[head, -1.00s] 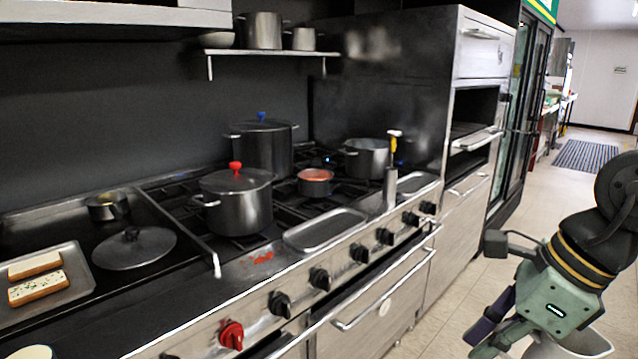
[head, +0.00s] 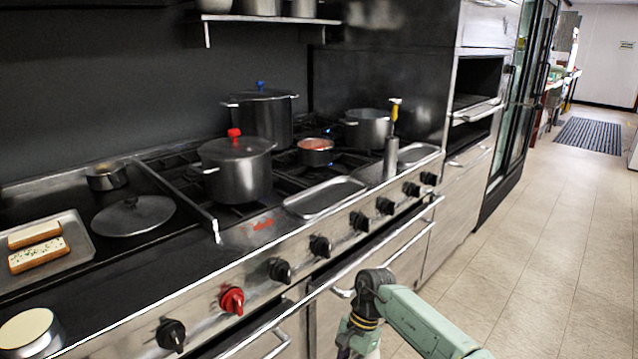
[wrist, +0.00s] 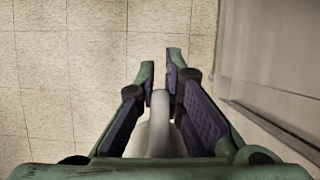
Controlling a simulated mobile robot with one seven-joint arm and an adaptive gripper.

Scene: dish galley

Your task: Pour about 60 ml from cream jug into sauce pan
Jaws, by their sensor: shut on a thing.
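My gripper (wrist: 161,70) is shut on a pale grey-white thing (wrist: 160,120), which looks like the cream jug's handle. The body of the jug is mostly hidden beneath the fingers, so its contents do not show. In the head view my arm is at the bottom edge, in front of the range; the fingers are cut off there. A small dark sauce pan (head: 315,157) with orange-red contents stands on the range behind the front trays, apart from my gripper and farther back.
A large pot with a red-knobbed lid (head: 235,178) stands left of the sauce pan. A taller pot (head: 262,125) and an open pot (head: 368,133) are behind. A metal canister with a yellow-handled tool (head: 390,158) stands front right. The floor (head: 540,215) at right is clear.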

